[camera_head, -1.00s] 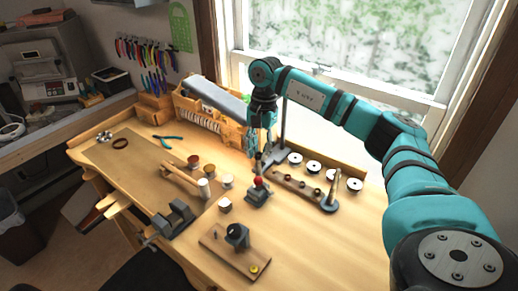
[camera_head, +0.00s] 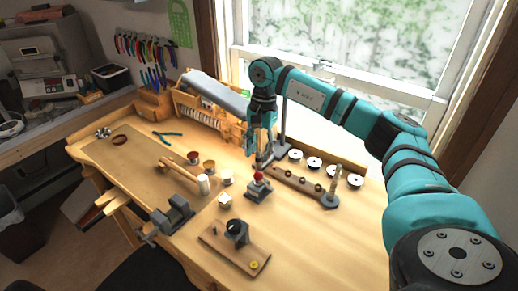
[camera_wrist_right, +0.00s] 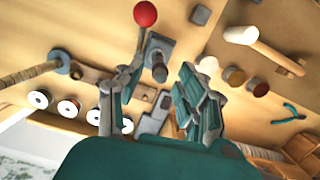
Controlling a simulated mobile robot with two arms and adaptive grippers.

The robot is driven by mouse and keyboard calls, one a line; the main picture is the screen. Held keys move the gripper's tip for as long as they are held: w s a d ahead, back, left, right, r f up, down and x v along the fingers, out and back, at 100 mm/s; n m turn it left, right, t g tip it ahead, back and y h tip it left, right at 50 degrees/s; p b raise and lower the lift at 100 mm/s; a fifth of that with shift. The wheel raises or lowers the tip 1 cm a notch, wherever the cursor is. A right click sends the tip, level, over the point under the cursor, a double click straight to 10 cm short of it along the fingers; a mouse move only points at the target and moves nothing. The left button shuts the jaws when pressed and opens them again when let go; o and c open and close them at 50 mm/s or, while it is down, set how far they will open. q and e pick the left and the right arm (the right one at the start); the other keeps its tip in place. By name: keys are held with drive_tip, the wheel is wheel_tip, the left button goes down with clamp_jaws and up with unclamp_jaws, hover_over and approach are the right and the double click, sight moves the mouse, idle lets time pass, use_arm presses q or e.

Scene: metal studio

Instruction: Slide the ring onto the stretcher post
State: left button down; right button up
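The stretcher, a small grey metal tool with a red ball on its lever (camera_head: 258,177), stands on the bench. It also shows in the right wrist view as a red ball (camera_wrist_right: 145,14) above a grey base. A short dark upright cylinder (camera_wrist_right: 160,70) by that base may be its post. My right gripper (camera_head: 262,158) is above and just behind the stretcher. I cannot tell which ring is meant; small dark rings seem to sit on a wooden strip (camera_head: 290,177). My left gripper is out of view.
The bench's right front is clear.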

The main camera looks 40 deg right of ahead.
drive_tip(key=shift+o, duration=0.6)
wheel_tip(320, 180, up, 12)
drive_tip(key=d, duration=0.1)
drive_tip(key=shift+w+d, duration=0.3)
drive_tip(key=shift+d, duration=0.05)
drive_tip(key=shift+f, duration=0.1)
idle(0.3)
